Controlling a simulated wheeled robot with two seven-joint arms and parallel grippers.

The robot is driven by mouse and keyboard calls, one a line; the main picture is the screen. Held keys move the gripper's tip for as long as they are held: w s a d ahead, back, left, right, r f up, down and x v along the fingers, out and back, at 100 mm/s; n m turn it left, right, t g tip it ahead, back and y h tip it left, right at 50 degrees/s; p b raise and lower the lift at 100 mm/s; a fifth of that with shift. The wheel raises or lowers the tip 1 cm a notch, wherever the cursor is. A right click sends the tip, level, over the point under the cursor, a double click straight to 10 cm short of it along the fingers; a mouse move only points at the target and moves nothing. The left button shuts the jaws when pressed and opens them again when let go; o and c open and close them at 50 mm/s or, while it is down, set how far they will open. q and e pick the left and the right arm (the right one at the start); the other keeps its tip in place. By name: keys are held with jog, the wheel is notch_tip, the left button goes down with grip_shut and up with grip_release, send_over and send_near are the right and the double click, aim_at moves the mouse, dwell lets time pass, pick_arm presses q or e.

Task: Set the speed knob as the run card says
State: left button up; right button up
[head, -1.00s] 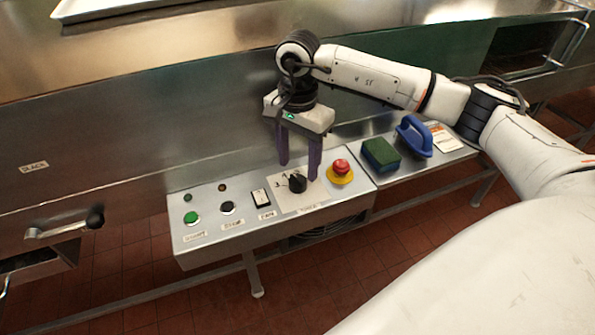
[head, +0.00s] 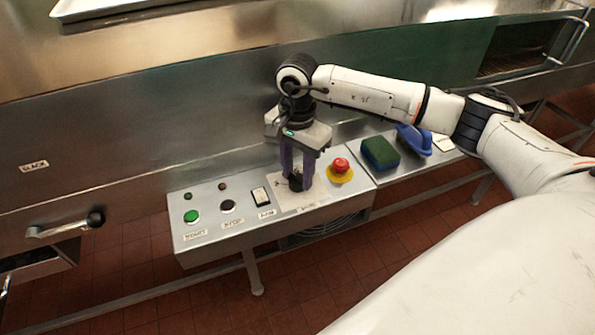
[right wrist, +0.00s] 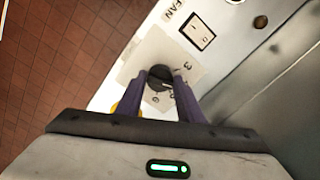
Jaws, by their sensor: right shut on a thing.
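The black speed knob (head: 295,183) sits on a pale dial plate (head: 288,202) on the steel control panel. It also shows in the right wrist view (right wrist: 160,73), with the digit 3 printed beside it on the plate (right wrist: 152,50). My right gripper (head: 297,180) points down with its purple fingers on either side of the knob, shut on it. In the right wrist view the fingertips (right wrist: 162,82) meet the knob's sides. The fingers hide part of the knob and other dial marks. The run card (head: 443,143) seems to be the white card at the right, mostly hidden by my arm. My left gripper is out of view.
A red emergency button (head: 340,165) on a yellow base stands close right of the knob. A fan switch (head: 261,195), a black button (head: 227,206) and a green button (head: 191,216) are to the left.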

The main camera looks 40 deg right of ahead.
jog(key=m, duration=0.3)
jog(key=shift+b, duration=0.35)
jog(key=shift+m, duration=2.3)
jog(key=o, duration=1)
jog(key=shift+r+b, duration=0.15)
jog(key=shift+b, duration=0.15)
